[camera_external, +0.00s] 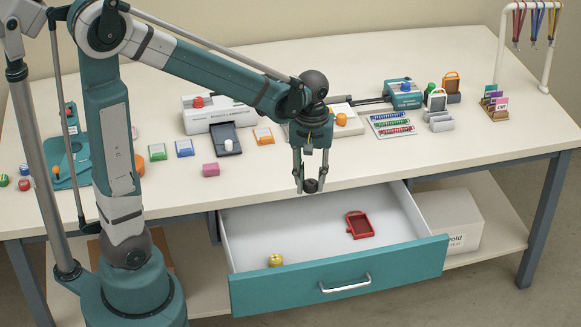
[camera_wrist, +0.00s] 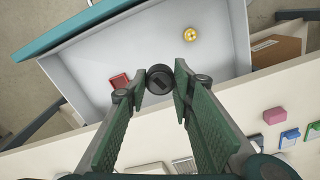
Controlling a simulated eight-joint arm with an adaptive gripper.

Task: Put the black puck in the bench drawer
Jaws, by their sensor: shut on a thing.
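The black puck (camera_external: 311,185) is held between the fingertips of my gripper (camera_external: 311,181), which points down over the back part of the open drawer. In the wrist view the black puck (camera_wrist: 160,79) sits between the two green fingers of my gripper (camera_wrist: 158,84). The bench drawer (camera_external: 312,224) is pulled out, with a teal front and a white inside. The puck appears to be above the drawer, close to the bench's front edge; its exact height is hard to tell.
Inside the drawer lie a red tray-like piece (camera_external: 360,225) and a yellow round piece (camera_external: 275,260). The rest of the drawer floor is clear. A pink block (camera_external: 211,170) stands near the bench edge. Several stamps and devices stand farther back on the bench (camera_external: 440,155).

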